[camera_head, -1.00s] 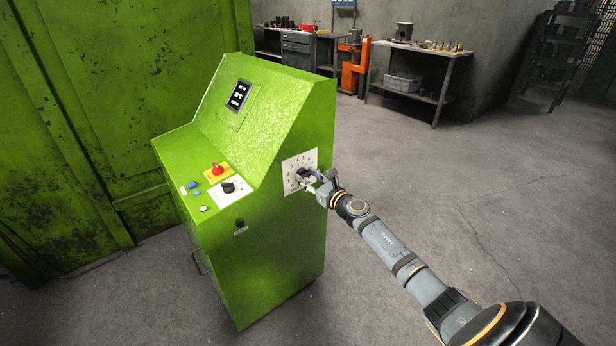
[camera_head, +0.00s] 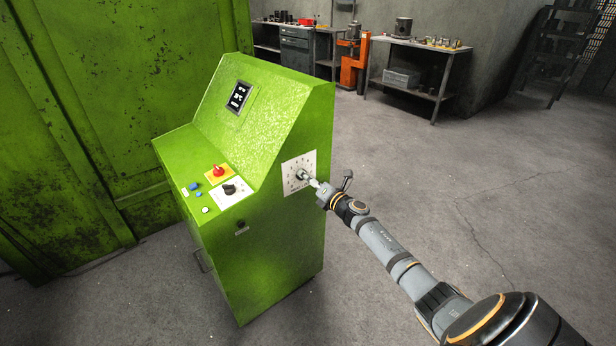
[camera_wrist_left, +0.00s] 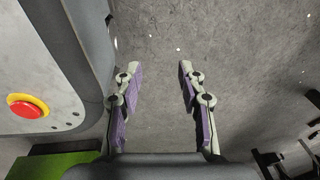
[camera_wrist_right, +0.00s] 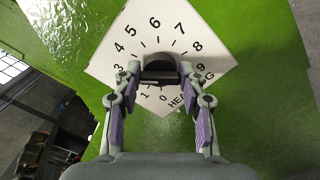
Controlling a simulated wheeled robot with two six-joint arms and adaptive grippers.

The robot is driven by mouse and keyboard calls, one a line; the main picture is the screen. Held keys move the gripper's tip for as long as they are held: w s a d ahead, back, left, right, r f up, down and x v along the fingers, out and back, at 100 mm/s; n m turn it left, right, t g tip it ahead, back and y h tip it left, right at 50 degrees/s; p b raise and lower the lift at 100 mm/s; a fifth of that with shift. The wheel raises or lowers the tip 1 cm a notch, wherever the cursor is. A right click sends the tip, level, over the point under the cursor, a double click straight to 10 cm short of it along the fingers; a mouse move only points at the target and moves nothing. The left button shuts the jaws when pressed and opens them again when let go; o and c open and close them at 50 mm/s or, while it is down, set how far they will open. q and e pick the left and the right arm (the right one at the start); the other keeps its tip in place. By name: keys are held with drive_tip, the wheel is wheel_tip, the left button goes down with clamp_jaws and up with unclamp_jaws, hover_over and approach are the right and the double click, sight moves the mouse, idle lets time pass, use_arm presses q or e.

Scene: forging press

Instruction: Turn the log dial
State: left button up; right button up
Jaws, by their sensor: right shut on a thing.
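The dial (camera_wrist_right: 160,70) is a black knob on a white square plate (camera_wrist_right: 181,24) marked with numerals around it and partly hidden lettering. The plate (camera_head: 291,167) is on the right side of the green console (camera_head: 262,235). My right gripper (camera_head: 309,180) is at the plate, with its two fingers shut on the dial from opposite sides. In the right wrist view the fingers cover part of the scale. My left gripper (camera_wrist_left: 156,72) is open and empty above the grey floor, and it is out of the head view.
The console has a red button (camera_head: 218,170), a second black knob (camera_head: 229,188) and a display (camera_head: 239,96). In the left wrist view a red button (camera_wrist_left: 27,107) sits on a grey surface beside the left fingers. Workbenches (camera_head: 420,48) stand behind; the floor right of the console is clear.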

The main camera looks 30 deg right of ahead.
use_arm(q)
wheel_tip(320, 180, up, 11)
drive_tip(key=s+p, duration=0.1)
drive_tip(key=p, duration=0.9)
drive_tip(key=shift+s+f+p, duration=0.15)
drive_tip(key=shift+s+p, duration=0.05)
drive_tip(key=shift+p, duration=0.15)
use_arm(e)
drive_tip(key=m, duration=1.9)
drive_tip(key=f+m, duration=0.1)
drive_tip(key=m, duration=0.8)
drive_tip(key=shift+s+a+m, duration=0.1)
drive_tip(key=shift+a+m, duration=0.15)
drive_tip(key=shift+m, duration=0.15)
use_arm(q)
drive_tip(key=shift+d, duration=0.1)
use_arm(e)
drive_tip(key=o, duration=0.9)
drive_tip(key=shift+o, duration=1.2)
drive_tip(key=shift+r, duration=0.1)
